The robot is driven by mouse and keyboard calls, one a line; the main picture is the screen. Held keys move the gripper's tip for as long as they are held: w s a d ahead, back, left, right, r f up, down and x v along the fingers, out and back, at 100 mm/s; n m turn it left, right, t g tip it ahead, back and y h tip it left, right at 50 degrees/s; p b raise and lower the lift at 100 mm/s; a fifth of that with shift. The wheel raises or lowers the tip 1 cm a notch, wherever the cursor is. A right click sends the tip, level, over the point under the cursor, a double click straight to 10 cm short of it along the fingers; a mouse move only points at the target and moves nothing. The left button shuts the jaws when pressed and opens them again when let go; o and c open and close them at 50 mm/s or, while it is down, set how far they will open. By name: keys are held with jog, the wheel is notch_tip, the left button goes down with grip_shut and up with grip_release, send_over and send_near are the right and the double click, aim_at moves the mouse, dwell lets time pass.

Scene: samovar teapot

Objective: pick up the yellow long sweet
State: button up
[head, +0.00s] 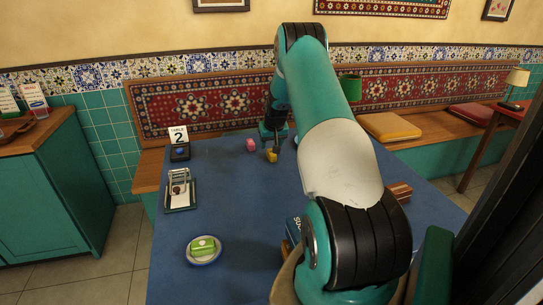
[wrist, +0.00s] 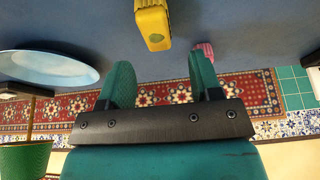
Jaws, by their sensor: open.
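The yellow long sweet (head: 272,156) lies on the blue table, just beside and below my gripper (head: 275,143) in the head view. In the wrist view the yellow sweet (wrist: 153,25) is at the top, beyond the fingertips and roughly between their lines, with a greenish mark on its near end. My gripper (wrist: 160,80) is open, with its two teal fingers apart and nothing between them. The sweet looks apart from both fingers. In the head view my arm hides much of the table's right side.
A pink sweet (head: 250,145) lies close by; the wrist view shows it (wrist: 206,49) past the right finger. A pale blue plate (wrist: 48,68) is at left there. A green sweet (head: 203,246) sits on a near plate.

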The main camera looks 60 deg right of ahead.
aim_at(270, 150)
jog(key=x, duration=0.5)
jog(key=shift+p, duration=0.35)
jog(key=shift+s, duration=0.1)
jog(key=c, duration=1)
jog(key=shift+r, duration=0.1)
